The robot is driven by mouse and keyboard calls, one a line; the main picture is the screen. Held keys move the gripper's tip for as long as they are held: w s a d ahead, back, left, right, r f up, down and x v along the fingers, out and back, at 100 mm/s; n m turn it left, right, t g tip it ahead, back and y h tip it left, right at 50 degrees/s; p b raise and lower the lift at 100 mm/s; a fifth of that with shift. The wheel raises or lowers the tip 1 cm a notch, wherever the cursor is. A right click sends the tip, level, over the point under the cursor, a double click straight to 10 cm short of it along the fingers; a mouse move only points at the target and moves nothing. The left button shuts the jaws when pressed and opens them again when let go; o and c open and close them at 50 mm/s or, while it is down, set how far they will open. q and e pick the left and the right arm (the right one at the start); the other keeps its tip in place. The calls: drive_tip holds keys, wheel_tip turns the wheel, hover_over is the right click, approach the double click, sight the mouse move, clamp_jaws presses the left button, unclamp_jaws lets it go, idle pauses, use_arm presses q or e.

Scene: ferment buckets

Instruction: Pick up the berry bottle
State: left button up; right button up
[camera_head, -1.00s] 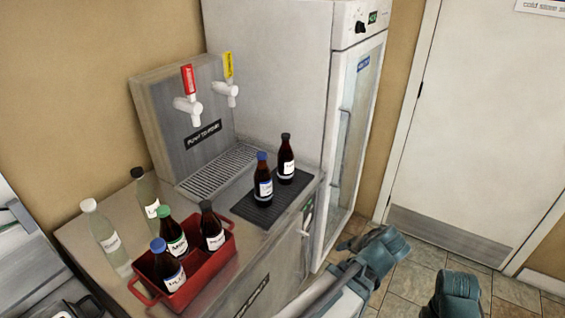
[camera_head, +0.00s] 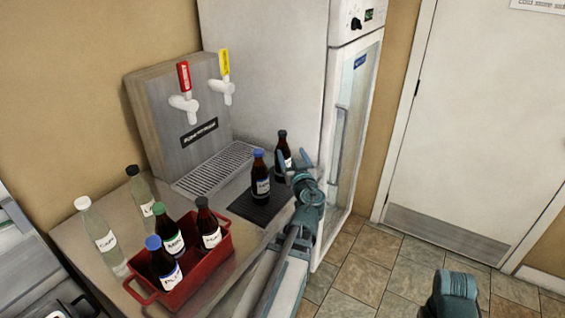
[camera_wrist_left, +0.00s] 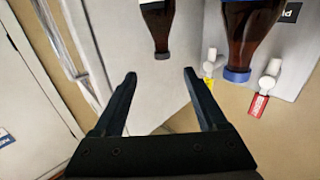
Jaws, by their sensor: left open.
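Two dark brown bottles stand on the black mat (camera_head: 247,209) on the counter. One has a blue cap (camera_head: 261,183); the other, behind and to its right, has a black cap (camera_head: 282,146). Their labels are too small to read, so I cannot tell which is berry. My left gripper (camera_head: 294,158) is open, at the black-capped bottle and partly covering it. In the left wrist view, the picture is upside down: the black-capped bottle (camera_wrist_left: 158,22) is just beyond the open fingertips (camera_wrist_left: 160,76), and the blue-capped bottle (camera_wrist_left: 247,35) is to the right. My right gripper's jaws do not show.
A red crate (camera_head: 190,285) with several dark bottles stands at the counter's front left, beside two clear bottles (camera_head: 103,235) (camera_head: 140,195). A tap tower (camera_head: 160,110) stands behind a drip grate (camera_head: 213,170). A tall glass-door fridge (camera_head: 352,120) stands close behind the mat.

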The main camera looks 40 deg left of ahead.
sight(284, 137)
use_arm(q)
drive_tip(key=x, duration=0.7)
drive_tip(key=shift+w+a, duration=0.15)
drive_tip(key=shift+x, duration=2.8)
drive_tip(key=shift+s, duration=0.2)
clamp_jaws()
